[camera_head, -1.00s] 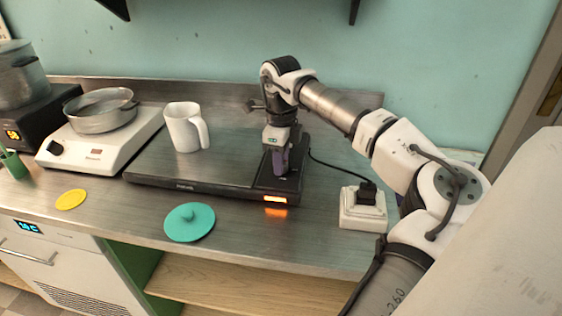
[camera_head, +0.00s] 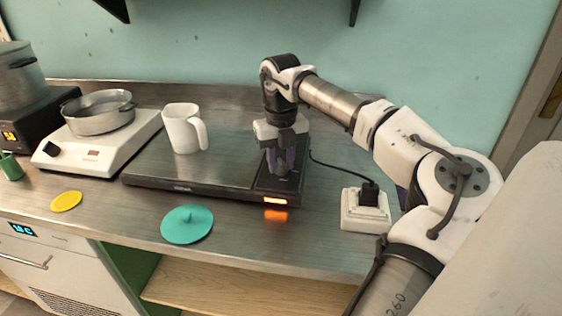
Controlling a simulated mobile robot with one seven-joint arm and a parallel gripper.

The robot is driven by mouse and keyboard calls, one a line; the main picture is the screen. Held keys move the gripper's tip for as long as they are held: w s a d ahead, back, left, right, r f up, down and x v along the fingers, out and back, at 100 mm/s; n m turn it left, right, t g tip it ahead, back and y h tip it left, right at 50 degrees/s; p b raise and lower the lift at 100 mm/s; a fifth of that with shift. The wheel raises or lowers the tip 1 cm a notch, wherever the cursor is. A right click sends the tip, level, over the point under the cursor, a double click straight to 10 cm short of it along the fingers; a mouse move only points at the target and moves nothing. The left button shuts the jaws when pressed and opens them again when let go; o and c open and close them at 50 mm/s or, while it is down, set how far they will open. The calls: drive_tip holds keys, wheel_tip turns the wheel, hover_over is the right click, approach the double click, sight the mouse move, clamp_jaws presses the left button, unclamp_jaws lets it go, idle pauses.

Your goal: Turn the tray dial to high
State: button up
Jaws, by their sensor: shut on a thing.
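The warming tray (camera_head: 205,178) is a flat black slab on the steel counter, with a control panel at its right end. An orange light (camera_head: 275,200) glows on the front edge of that panel. My gripper (camera_head: 280,168) points straight down over the panel and is shut on the tray dial, which its fingers hide. I cannot read the dial's setting or its marks. A white mug (camera_head: 185,128) stands upright on the tray, left of my gripper.
A white hot plate (camera_head: 95,145) with a metal pan (camera_head: 99,112) stands to the left. A teal lid (camera_head: 187,223) and a yellow disc (camera_head: 66,201) lie in front. A white socket box (camera_head: 364,208) with a black plug is right of the tray, under my arm.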

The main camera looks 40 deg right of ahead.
sight(281, 161)
drive_tip(key=shift+m, duration=1)
drive_tip(key=o, duration=1)
wheel_tip(281, 161, up, 14)
drive_tip(key=p, duration=1)
drive_tip(key=shift+f, duration=0.1)
